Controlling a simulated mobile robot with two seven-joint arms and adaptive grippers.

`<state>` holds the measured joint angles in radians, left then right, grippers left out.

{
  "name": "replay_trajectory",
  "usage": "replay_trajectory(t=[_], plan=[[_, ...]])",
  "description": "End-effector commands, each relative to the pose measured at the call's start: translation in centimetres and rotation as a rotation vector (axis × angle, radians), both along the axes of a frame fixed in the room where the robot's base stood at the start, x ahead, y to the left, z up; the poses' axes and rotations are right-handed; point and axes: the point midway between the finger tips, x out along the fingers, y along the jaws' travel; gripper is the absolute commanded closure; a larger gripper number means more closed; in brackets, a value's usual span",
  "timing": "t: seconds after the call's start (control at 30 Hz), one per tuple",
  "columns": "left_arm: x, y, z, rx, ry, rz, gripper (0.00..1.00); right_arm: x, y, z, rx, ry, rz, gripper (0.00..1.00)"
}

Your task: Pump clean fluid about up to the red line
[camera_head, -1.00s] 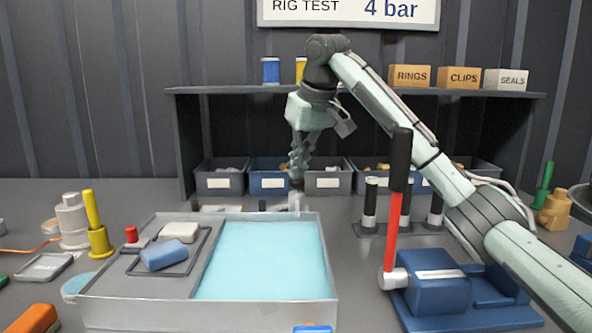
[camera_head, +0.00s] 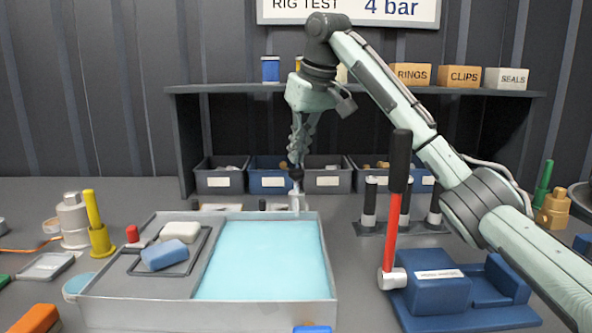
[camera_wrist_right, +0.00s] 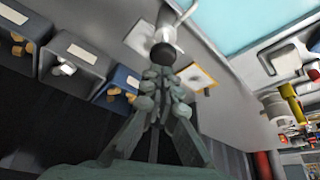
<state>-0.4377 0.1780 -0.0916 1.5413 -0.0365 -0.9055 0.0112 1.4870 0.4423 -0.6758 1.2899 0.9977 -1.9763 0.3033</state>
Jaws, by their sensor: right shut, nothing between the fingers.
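A grey tank (camera_head: 205,310) holds light blue fluid (camera_head: 262,258) in its right part. A small white pump (camera_head: 297,203) stands at the tank's back edge, with a thin rod and a dark knob (camera_head: 296,172) above it. The pump (camera_wrist_right: 150,38) and dark knob (camera_wrist_right: 163,54) also show in the right wrist view. My right gripper (camera_head: 297,163) is shut, pointing down with its fingertips at the top of the knob, nothing between them. I cannot tell whether they touch. No red line can be made out. My left gripper is not in view.
A red lever with a black grip (camera_head: 400,160) stands upright by a blue block (camera_head: 440,293) at the right. A blue sponge (camera_head: 164,255) lies on the tank's left ledge. Several bins, including a blue one (camera_head: 268,183), line the back. A yellow part (camera_head: 97,235) stands left.

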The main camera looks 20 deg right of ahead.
Motion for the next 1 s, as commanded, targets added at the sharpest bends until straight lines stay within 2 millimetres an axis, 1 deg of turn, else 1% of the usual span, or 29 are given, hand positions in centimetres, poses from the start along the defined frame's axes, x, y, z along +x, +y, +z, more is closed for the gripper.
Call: replay_trajectory(t=[0.1,0.5,0.67,1.0], plan=[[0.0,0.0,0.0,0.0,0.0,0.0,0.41,0.0,0.1,1.4,0.001,-0.002,0.0,1.0],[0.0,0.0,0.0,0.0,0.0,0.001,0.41,0.0,0.0,5.3,0.0,-0.001,0.001,1.0],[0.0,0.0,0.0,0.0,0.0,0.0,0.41,0.0,0.0,6.1,-0.001,0.0,0.001,1.0],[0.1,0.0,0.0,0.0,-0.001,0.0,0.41,0.0,0.1,6.1,0.0,0.0,0.001,1.0]])
